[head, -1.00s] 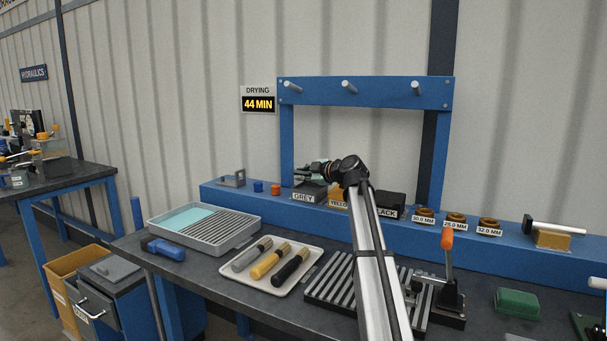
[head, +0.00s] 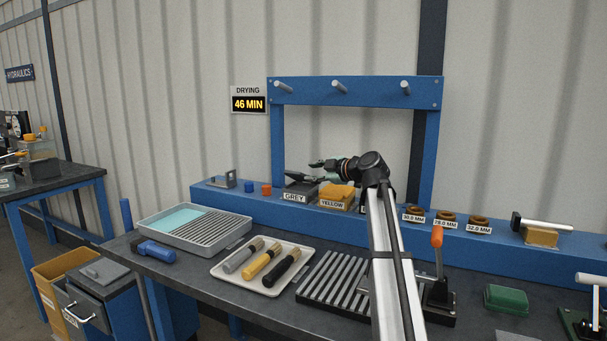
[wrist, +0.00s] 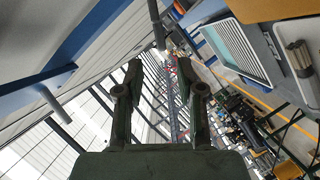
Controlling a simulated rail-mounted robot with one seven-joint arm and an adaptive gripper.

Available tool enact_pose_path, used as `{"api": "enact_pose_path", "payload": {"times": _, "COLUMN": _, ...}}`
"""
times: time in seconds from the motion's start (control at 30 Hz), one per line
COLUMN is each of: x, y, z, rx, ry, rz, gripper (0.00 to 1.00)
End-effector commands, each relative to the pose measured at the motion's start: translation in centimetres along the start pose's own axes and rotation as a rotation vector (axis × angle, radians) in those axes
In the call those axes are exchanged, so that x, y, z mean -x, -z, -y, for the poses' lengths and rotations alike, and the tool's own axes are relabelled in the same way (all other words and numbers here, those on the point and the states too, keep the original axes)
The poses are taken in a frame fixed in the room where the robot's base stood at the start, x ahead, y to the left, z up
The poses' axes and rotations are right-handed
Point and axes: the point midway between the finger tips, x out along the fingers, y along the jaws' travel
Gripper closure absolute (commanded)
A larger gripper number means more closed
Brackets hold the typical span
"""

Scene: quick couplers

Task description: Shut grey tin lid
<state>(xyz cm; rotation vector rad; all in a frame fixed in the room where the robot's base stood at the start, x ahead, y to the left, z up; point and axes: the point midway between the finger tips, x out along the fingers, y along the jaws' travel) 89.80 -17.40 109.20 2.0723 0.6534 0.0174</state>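The grey tin (head: 299,190), labelled GREY, stands on the blue ledge at the back of the bench in the head view. Its dark lid (head: 304,178) looks tilted, with its left end raised; the exact angle is hard to tell. My gripper (head: 316,164) is above and slightly right of the tin, pointing left, and looks apart from the lid. In the wrist view its two fingers (wrist: 160,78) are spread with nothing between them. The tin is not recognisable in the wrist view.
The yellow tin (head: 335,196) stands right of the grey one. The black tin is mostly hidden behind my arm. Blue and orange caps (head: 250,187) sit to the left. A blue peg frame (head: 354,90) rises behind. A brush tray (head: 228,275) lies on the bench in front.

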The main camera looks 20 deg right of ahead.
Motion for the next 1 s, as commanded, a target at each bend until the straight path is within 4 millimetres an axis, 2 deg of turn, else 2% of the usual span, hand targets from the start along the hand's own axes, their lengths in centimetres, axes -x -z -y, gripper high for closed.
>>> {"api": "enact_pose_path", "payload": {"times": 0.03, "x": 0.8, "y": 0.0, "z": 0.1, "rx": 0.0, "ry": 0.0, "rz": 0.0, "gripper": 0.62}}
{"api": "enact_pose_path", "payload": {"times": 0.2, "x": 2.1, "y": 0.0, "z": 0.1, "rx": -0.001, "ry": 0.001, "rz": 0.0, "gripper": 0.62}}
{"api": "enact_pose_path", "payload": {"times": 0.53, "x": 2.3, "y": 0.0, "z": 0.0, "rx": -0.001, "ry": 0.001, "rz": -0.001, "gripper": 0.62}}
{"api": "enact_pose_path", "payload": {"times": 0.63, "x": 2.1, "y": 0.1, "z": 0.2, "rx": -0.001, "ry": 0.004, "rz": -0.001, "gripper": 0.98}}
{"api": "enact_pose_path", "payload": {"times": 0.67, "x": 1.8, "y": 0.3, "z": 0.3, "rx": -0.001, "ry": 0.007, "rz": -0.002, "gripper": 1.0}}
{"api": "enact_pose_path", "payload": {"times": 0.77, "x": 0.1, "y": 1.5, "z": 1.4, "rx": -0.001, "ry": 0.029, "rz": -0.006, "gripper": 1.0}}
{"api": "enact_pose_path", "payload": {"times": 0.83, "x": -1.9, "y": 2.9, "z": 2.8, "rx": -0.003, "ry": 0.055, "rz": -0.009, "gripper": 1.0}}
{"api": "enact_pose_path", "payload": {"times": 1.0, "x": -8.7, "y": 8.5, "z": 8.2, "rx": 0.0, "ry": 0.147, "rz": -0.015, "gripper": 1.0}}
